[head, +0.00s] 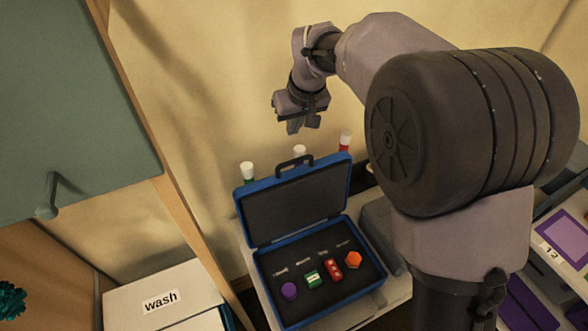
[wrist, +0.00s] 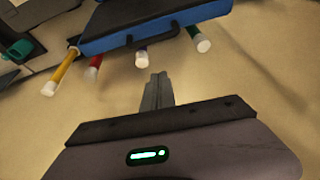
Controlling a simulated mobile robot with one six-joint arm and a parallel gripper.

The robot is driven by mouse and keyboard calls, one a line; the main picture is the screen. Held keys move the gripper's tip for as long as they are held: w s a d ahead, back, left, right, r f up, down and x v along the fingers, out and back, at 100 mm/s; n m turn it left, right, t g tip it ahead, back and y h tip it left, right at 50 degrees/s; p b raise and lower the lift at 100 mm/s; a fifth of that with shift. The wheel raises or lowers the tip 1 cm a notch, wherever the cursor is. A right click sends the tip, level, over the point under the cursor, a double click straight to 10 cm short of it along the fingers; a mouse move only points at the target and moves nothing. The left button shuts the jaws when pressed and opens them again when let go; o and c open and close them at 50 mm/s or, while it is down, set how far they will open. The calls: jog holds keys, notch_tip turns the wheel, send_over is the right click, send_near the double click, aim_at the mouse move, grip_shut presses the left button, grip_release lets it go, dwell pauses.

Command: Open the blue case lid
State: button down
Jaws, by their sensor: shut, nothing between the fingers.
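The blue case (head: 320,310) stands on a pale surface with its lid (head: 295,204) raised, leaning back and showing a dark lining. A dark handle (head: 294,160) is on the lid's top edge. My gripper (head: 302,127) is shut and empty, above and behind the raised lid, apart from it. In the wrist view my gripper's fingers (wrist: 157,80) are together, and the blue lid (wrist: 190,20) with its handle (wrist: 155,42) is beyond them. The case's tray holds a purple piece (head: 289,290), a green piece (head: 314,279), a red piece (head: 333,270) and an orange piece (head: 353,260), with labels behind them.
Several white-capped tubes stand behind the lid, one green (head: 248,171) and one red (head: 345,140). A box labelled wash (head: 160,301) is at lower left. A green-grey panel (head: 70,90) is at upper left. A purple card (head: 562,236) is at right.

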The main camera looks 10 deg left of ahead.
jog(key=w+x, duration=0.1)
jog(key=x, duration=0.9)
jog(key=shift+n, duration=0.3)
jog(key=s+d, duration=0.1)
jog(key=s+d+b, duration=0.1)
jog(key=s, duration=0.1)
jog(key=shift+s+d+r, duration=0.1)
jog(key=shift+s+d, duration=0.05)
jog(key=shift+s, duration=0.2)
jog(key=shift+w, duration=0.1)
